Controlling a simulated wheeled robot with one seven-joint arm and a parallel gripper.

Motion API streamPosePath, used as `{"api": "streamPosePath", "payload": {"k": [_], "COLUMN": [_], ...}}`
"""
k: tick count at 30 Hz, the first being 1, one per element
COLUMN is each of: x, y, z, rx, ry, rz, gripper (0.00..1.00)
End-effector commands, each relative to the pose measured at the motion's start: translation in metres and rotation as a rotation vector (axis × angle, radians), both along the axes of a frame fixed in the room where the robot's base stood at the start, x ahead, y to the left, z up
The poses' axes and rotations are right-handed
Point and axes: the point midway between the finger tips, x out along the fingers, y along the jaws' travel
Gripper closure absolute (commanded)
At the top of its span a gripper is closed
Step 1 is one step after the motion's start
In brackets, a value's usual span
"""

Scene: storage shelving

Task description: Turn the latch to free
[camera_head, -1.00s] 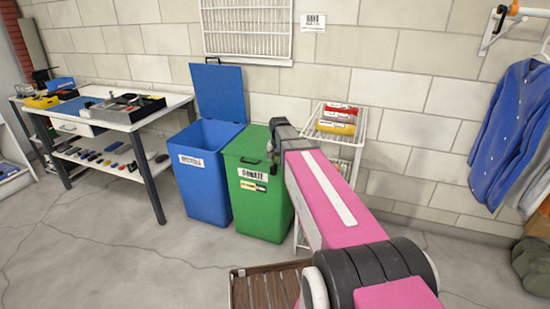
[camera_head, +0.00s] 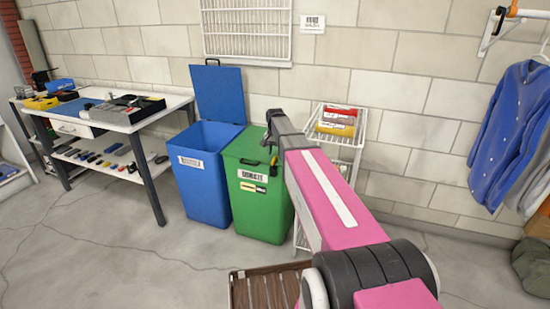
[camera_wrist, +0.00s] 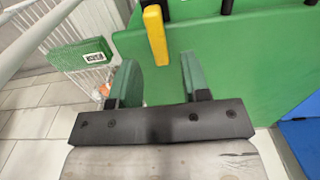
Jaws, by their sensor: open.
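The latch (camera_wrist: 155,36) is a yellow bar in front of the green bin's wall in the wrist view. Its lower end reaches the level of my fingertips. My gripper (camera_wrist: 158,63) is open, with one green-faced finger on each side of the bar's lower end; I cannot tell whether they touch it. The green bin (camera_head: 262,215) stands shut beside the blue bin in the head view.
The blue bin (camera_head: 203,185) stands left with its lid up. A white wire rack (camera_head: 346,153) stands close to the right of the green bin. A workbench (camera_head: 110,121) is at the left. A slatted wooden piece (camera_head: 262,290) lies low in front. Floor between bench and bins is clear.

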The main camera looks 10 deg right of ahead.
Motion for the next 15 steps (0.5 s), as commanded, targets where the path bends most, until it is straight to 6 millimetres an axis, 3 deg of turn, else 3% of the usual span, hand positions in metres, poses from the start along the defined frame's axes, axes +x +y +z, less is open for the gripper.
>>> {"api": "streamPosePath", "payload": {"k": [6, 15], "x": [0.0, 0.0], "y": [0.0, 0.0], "z": [-0.024, -0.031], "rx": [0.0, 0.0], "ry": [0.0, 0.0], "rz": [0.0, 0.0], "gripper": [0.57, 0.57]}}
